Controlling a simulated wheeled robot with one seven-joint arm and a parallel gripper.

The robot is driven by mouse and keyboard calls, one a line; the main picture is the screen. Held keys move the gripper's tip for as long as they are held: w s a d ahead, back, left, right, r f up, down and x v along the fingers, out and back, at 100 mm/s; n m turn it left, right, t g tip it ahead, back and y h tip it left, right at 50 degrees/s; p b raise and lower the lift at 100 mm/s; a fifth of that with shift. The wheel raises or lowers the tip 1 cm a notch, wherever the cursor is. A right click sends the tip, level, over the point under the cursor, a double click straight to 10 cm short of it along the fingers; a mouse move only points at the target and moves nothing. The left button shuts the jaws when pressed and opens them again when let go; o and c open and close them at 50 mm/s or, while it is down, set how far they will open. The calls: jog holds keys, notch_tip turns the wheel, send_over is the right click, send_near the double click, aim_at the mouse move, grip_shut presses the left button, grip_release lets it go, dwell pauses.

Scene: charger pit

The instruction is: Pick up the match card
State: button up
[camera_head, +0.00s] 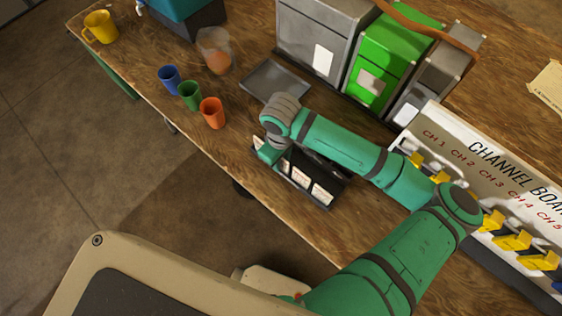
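A small black holder (338,189) sits at the table's front edge with several white cards in a row. One card (321,194) is at its right end and another (299,180) is to the left of that. A further white card (259,142) shows partly beside my gripper. The print is too small to read, so I cannot tell which is the match card. My gripper (268,156) is over the left end of the holder, pointing down. The wrist hides its fingers, so I cannot see whether it is open or touching a card.
Blue (169,79), green (190,96) and orange (213,113) cups stand left, near the front edge. A grey tray (262,77) lies behind the holder. Grey and green boxes (385,70) stand at the back. The channel board (480,155) with yellow plugs is at right.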

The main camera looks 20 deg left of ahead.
grip_shut()
jog(key=shift+r, duration=0.1)
